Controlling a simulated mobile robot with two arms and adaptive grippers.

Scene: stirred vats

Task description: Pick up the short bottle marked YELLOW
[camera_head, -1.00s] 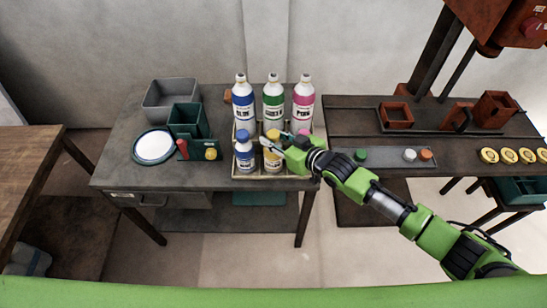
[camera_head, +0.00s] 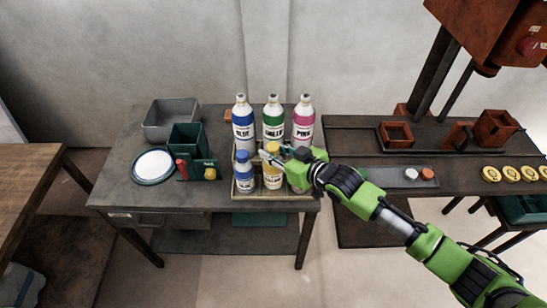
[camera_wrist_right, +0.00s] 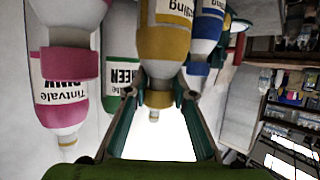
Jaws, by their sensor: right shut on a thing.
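The short bottle with the yellow band (camera_head: 272,181) is at the front middle of the tray (camera_head: 270,194), between a short blue bottle (camera_head: 245,182) and a short pink one mostly hidden by my gripper. My right gripper (camera_head: 271,157) is shut on the yellow bottle near its cap. The bottle stands upright, its cap a little higher than the blue one's. In the right wrist view the yellow bottle (camera_wrist_right: 166,40) appears upside down, between the fingers (camera_wrist_right: 156,92). Whether its base is clear of the tray I cannot tell. My left gripper is out of view.
Tall blue (camera_head: 243,128), green (camera_head: 273,128) and pink (camera_head: 303,128) bottles stand close behind. A grey bin (camera_head: 170,120), a dark green box (camera_head: 187,138) and a white plate (camera_head: 153,166) are on the table's left. A dark bench with red blocks stands to the right.

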